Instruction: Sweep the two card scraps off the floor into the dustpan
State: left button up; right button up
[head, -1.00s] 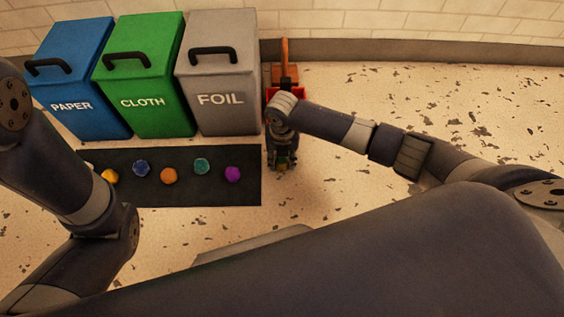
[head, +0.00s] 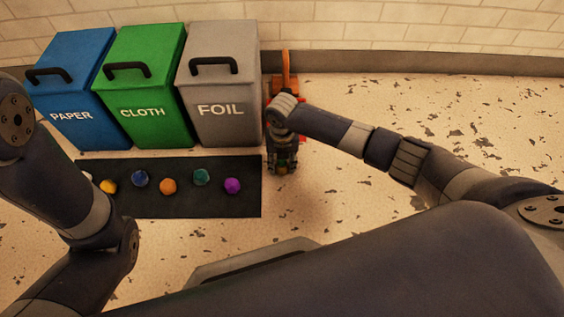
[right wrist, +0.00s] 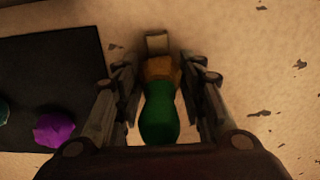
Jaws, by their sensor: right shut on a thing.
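My right gripper (head: 283,168) points down at the floor, just right of the dark mat. It is shut on a green-handled thing (right wrist: 160,115), which looks like a hand brush with an orange-brown part at its far end. The handle lies between the fingers in the right wrist view (right wrist: 160,95). An orange-red thing with an upright handle (head: 287,66), likely the dustpan, stands by the wall right of the grey bin, partly hidden behind my right wrist. I cannot make out the card scraps for certain. My left arm shows at the left, but its gripper does not.
Blue PAPER (head: 82,100), green CLOTH (head: 145,95) and grey FOIL (head: 220,105) bins stand against the wall. Several coloured lumps lie on the dark mat (head: 215,203) before them. The speckled floor to the right is open, with dark flecks.

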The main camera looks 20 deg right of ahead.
jog(key=shift+w+d+f+b, duration=0.1)
jog(key=shift+w+d+b, duration=0.1)
jog(key=shift+w+b, duration=0.45)
jog(key=shift+w+d+r+b, duration=0.1)
jog(key=shift+w+d+b, duration=0.25)
jog(key=shift+w, duration=0.55)
jog(key=shift+w+d+f+b, duration=0.1)
jog(key=shift+w+b, duration=0.45)
jog(key=shift+w, duration=0.25)
jog(key=shift+w+d, duration=0.1)
jog(key=shift+w, duration=0.2)
jog(key=shift+w, duration=0.1)
jog(key=shift+w+d+b, duration=0.1)
jog(key=shift+w+b, duration=0.05)
jog(key=shift+b, duration=0.25)
jog(key=shift+w, duration=0.1)
jog(key=shift+w+d, duration=0.1)
jog(key=shift+w, duration=0.1)
